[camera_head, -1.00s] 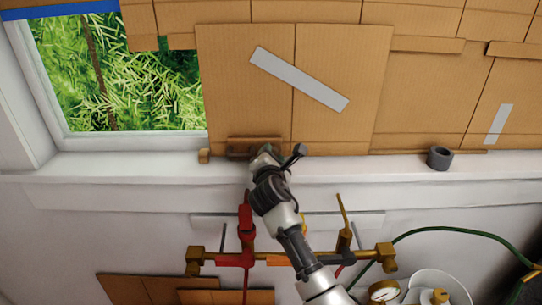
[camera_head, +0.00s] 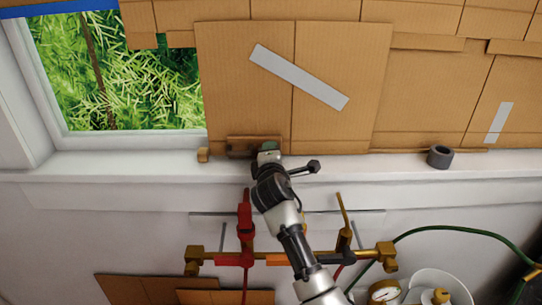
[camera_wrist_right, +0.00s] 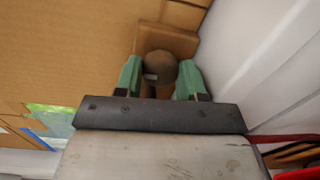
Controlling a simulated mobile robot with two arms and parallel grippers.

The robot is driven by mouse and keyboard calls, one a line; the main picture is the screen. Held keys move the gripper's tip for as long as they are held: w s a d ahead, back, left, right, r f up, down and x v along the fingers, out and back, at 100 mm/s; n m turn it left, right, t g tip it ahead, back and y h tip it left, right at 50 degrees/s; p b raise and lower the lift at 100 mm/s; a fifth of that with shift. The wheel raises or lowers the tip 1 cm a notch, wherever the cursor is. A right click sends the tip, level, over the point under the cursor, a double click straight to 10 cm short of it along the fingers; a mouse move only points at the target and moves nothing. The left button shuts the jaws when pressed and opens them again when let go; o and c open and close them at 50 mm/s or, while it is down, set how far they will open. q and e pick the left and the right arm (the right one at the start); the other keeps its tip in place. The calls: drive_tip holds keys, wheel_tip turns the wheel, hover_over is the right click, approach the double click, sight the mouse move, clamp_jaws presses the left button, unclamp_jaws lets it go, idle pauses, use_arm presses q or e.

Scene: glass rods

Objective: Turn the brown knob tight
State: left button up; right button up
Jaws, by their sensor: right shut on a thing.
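The brown knob (camera_wrist_right: 160,66) shows in the right wrist view as a dark, rounded end with a small light mark, in front of a cardboard-brown block. My right gripper (camera_wrist_right: 158,80) is shut on it, with one green fingertip on each side. In the head view my right gripper (camera_head: 268,147) reaches up to the window sill at the foot of the cardboard panel. There the gripper and wrist hide the knob. My left gripper is in neither current view.
A brown wooden piece (camera_head: 240,146) and a small block (camera_head: 203,155) are at the sill (camera_head: 120,163). A grey ring (camera_head: 440,157) stands further right. Below are a brass pipe with valves (camera_head: 386,256), a gauge (camera_head: 384,291) and a green hose (camera_head: 450,229).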

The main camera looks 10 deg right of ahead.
idle(0.4)
drive_tip(key=o, duration=0.6)
drive_tip(key=shift+o, duration=0.2)
drive_tip(key=shift+s, duration=0.1)
drive_tip(key=b+v, duration=0.1)
drive_tip(key=v, duration=0.9)
drive_tip(key=shift+s+b, duration=0.3)
drive_tip(key=shift+b, duration=0.05)
